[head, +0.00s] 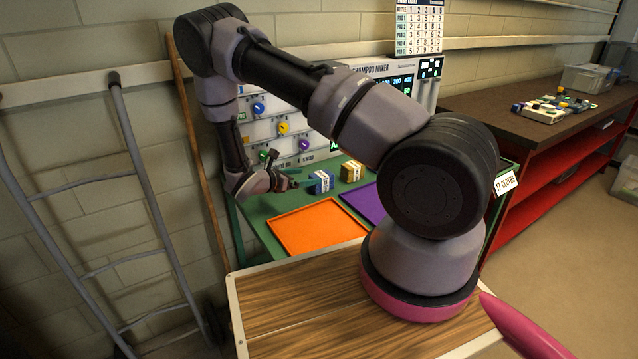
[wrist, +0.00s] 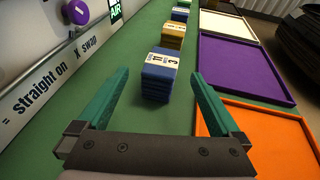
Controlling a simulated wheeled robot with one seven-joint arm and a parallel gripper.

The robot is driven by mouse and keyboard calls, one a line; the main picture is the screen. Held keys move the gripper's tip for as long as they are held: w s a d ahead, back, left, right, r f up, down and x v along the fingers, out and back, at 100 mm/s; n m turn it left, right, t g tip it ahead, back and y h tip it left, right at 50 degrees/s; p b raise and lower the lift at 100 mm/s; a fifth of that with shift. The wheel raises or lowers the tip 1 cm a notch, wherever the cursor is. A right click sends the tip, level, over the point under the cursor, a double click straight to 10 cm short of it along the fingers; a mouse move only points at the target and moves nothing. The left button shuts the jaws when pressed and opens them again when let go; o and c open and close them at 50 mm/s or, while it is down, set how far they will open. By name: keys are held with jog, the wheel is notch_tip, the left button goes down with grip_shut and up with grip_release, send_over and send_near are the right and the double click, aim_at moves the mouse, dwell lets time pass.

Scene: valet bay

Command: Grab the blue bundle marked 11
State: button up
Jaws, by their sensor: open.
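The nearest blue bundle (wrist: 157,80) stands on the green bench, with a white label band over its top; the print on it looks like 11 but is seen at an angle. It also shows in the head view (head: 320,182). My gripper (wrist: 160,76) is open and empty, its two teal fingers pointing at this bundle, which appears centred between them. In the head view my gripper (head: 291,183) is just left of the bundle, with a small gap.
A yellow bundle (head: 352,172) stands behind the blue one, and another blue bundle (wrist: 180,14) is farther along the row. An orange tray (head: 318,228) and a purple tray (head: 366,203) lie alongside. The knobbed mixer panel (head: 262,128) borders the other side.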

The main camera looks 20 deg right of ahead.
aim_at(319, 175)
jog(key=x, duration=0.6)
jog(key=shift+s+d+f, duration=0.1)
jog(key=shift+d, duration=0.05)
jog(key=c, duration=1.6)
